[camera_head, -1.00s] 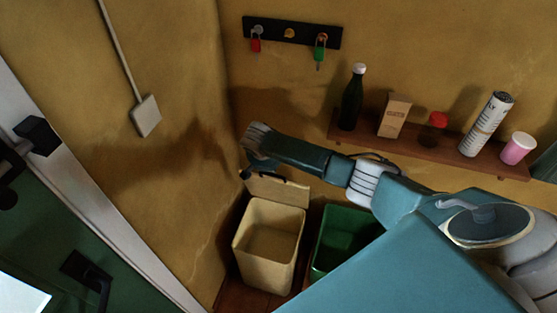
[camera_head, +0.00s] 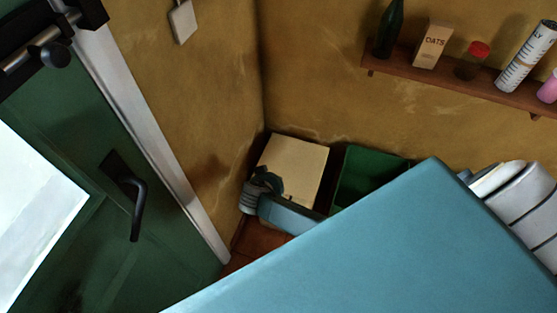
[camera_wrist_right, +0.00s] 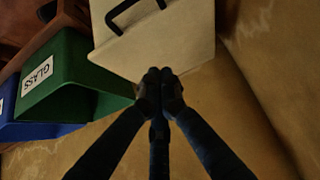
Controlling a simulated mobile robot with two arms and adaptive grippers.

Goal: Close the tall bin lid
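The tall cream bin's lid (camera_head: 298,162) lies down across the bin's opening in the head view; I cannot tell whether it is fully flush. The lid also shows in the right wrist view (camera_wrist_right: 180,42), with its black handle (camera_wrist_right: 122,12) at the front edge. My right gripper (camera_head: 271,182) is over the lid's left part in the head view. In the right wrist view the fingertips (camera_wrist_right: 160,77) are together and empty, at or just above the lid; contact is unclear. My arm hides the bin's lower front. My left gripper is not in view.
An open green bin (camera_head: 365,176) stands right of the cream bin; its label (camera_wrist_right: 38,74) reads GLASS. A blue bin (camera_wrist_right: 35,131) is beside it. A wall shelf (camera_head: 450,82) holds several items. A green door with a handle (camera_head: 134,205) is at left.

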